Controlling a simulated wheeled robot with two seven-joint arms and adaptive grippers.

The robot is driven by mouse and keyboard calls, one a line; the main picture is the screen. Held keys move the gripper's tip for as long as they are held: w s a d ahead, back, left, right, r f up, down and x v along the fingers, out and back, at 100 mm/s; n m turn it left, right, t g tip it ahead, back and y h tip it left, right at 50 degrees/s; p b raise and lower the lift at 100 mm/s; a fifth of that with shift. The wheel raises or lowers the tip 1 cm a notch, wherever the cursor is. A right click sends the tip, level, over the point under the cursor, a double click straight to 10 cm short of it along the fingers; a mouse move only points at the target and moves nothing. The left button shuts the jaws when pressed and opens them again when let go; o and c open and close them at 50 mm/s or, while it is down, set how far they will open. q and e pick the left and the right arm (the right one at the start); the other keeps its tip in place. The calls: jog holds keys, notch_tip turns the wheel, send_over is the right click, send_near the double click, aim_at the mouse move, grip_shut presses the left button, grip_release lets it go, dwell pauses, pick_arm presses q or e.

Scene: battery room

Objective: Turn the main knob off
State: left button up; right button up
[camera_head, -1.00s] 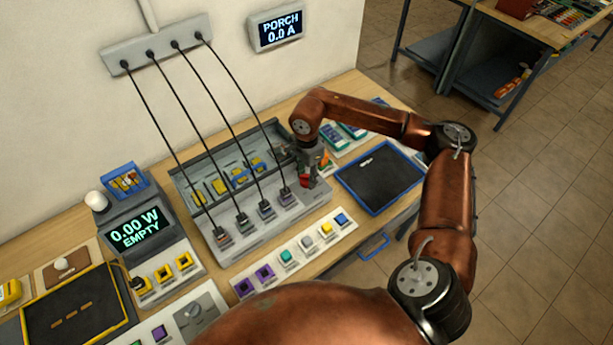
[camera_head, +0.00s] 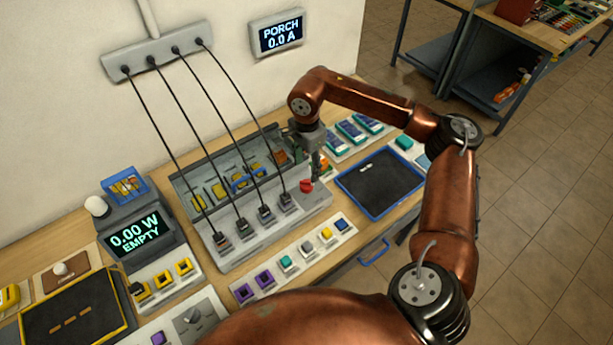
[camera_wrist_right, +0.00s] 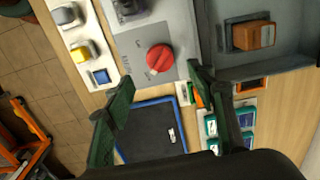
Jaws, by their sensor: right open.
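The red main knob (camera_head: 306,186) sits at the right end of the grey charger panel (camera_head: 240,250), next to the last plugged-in cable. In the right wrist view, the round red knob (camera_wrist_right: 160,58) shows whole on its grey plate, beyond the space between my fingertips. My right gripper (camera_head: 317,176) points down just right of the knob and holds nothing. In the wrist view, the dark green fingers of this gripper (camera_wrist_right: 160,72) are spread apart, with no clear contact on the knob. Which way the knob is set is hard to tell. My left gripper is out of view.
Upright black cables run from the panel to a wall strip (camera_head: 160,50). A blue-rimmed black tray (camera_head: 341,182) lies right of the knob, and a strip of coloured buttons (camera_head: 297,262) in front. The wall display (camera_head: 278,35) reads PORCH 0.0 A.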

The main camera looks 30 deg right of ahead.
jog(key=shift+r, duration=2)
